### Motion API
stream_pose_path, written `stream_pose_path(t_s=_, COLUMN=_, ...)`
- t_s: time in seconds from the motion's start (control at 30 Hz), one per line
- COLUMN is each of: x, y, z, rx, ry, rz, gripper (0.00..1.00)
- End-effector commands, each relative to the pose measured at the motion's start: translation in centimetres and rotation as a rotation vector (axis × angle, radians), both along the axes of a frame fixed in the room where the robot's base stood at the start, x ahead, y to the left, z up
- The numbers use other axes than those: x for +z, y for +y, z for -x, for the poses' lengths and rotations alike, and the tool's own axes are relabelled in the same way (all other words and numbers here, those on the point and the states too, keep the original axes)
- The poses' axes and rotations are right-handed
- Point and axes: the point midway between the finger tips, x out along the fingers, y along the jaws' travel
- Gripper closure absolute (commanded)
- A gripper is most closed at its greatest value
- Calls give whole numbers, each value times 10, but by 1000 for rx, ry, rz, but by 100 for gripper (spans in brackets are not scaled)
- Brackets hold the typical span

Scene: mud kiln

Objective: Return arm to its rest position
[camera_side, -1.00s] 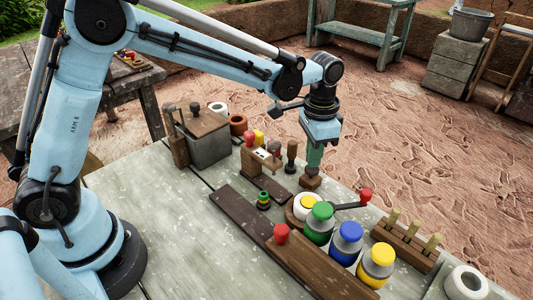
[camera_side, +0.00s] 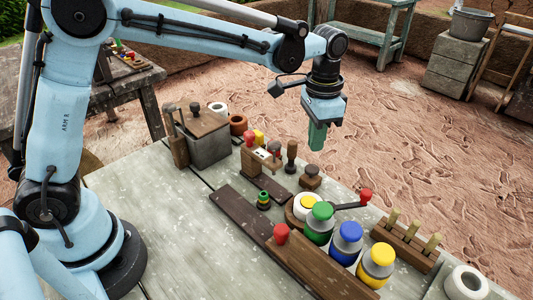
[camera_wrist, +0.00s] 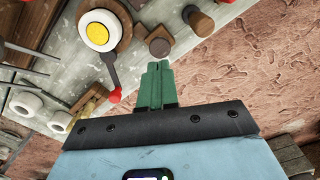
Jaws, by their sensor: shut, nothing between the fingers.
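My gripper (camera_side: 317,136) has green fingers and hangs in the air above the far edge of the table. Its fingers are shut with nothing between them, as the wrist view also shows (camera_wrist: 155,82). Below it on the table stands a small wooden block with a dark round knob (camera_side: 311,176), apart from the fingers. The same knobbed block shows in the wrist view (camera_wrist: 160,47), just beyond the fingertips.
A grey box (camera_side: 207,142) stands at the left. A red-tipped handle (camera_side: 365,195) sticks out beside the jars. The air around my gripper is clear.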

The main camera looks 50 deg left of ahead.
Motion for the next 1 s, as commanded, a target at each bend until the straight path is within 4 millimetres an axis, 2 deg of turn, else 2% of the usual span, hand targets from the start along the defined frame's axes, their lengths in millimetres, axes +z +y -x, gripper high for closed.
stream_pose_path(t_s=0.17, x=4, y=4, z=3, rx=12, ry=-13, rz=4, gripper=100)
stream_pose_path(t_s=0.33, x=23, y=24, z=18, rx=75, ry=-82, rz=23, gripper=100)
stream_pose_path(t_s=0.5, x=42, y=49, z=44, rx=164, ry=-184, rz=51, gripper=100)
stream_pose_path(t_s=0.7, x=52, y=75, z=75, rx=263, ry=-300, rz=82, gripper=100)
stream_pose_path(t_s=1.0, x=46, y=108, z=126, rx=414, ry=-485, rz=131, gripper=100)
